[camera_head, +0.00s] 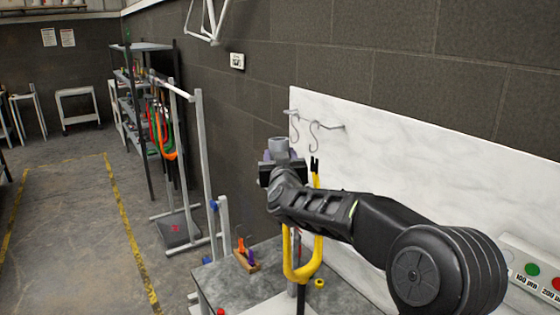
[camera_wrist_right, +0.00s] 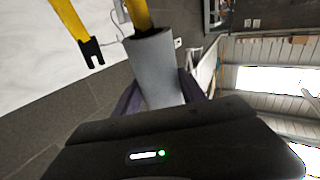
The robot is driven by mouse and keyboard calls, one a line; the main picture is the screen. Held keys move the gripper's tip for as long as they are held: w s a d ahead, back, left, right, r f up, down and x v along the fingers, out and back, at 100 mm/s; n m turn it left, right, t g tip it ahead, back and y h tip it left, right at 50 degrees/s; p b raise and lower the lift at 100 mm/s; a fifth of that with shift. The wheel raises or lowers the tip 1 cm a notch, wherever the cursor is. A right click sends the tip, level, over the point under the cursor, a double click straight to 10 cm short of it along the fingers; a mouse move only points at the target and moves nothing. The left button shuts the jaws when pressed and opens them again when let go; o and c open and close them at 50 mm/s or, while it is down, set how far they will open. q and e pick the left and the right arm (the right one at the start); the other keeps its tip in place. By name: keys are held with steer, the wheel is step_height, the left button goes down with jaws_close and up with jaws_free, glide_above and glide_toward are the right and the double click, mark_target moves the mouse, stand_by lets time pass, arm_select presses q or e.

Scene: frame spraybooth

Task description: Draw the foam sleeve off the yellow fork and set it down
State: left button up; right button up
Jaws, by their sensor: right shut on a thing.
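The yellow fork (camera_head: 303,272) stands upright, its two legs pointing up. Its bare right leg has a black forked tip; in the wrist view the yellow fork's bare leg (camera_wrist_right: 72,18) lies to the left of the sleeve. The grey foam sleeve (camera_head: 278,145) sticks up above my right gripper (camera_head: 270,172). My right gripper is shut around the sleeve. In the wrist view the grey foam sleeve (camera_wrist_right: 157,70) has the other yellow leg at its mouth; how deep the leg reaches inside is hidden. My arm hides part of that leg. My left gripper is not in view.
A white backboard (camera_head: 420,150) with metal hooks (camera_head: 315,130) stands close behind the fork. A rack with coloured forks (camera_head: 163,135) stands farther left.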

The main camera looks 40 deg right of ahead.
mark_target(280, 143)
steer(key=shift+r, duration=0.15)
stand_by(0.3)
steer(key=shift+a+r, duration=0.1)
steer(key=shift+r, duration=1.8)
steer(key=shift+r, duration=0.1)
steer(key=shift+r, duration=1.95)
steer(key=shift+w+a, duration=0.1)
steer(key=a, duration=0.7)
steer(key=shift+a, duration=0.4)
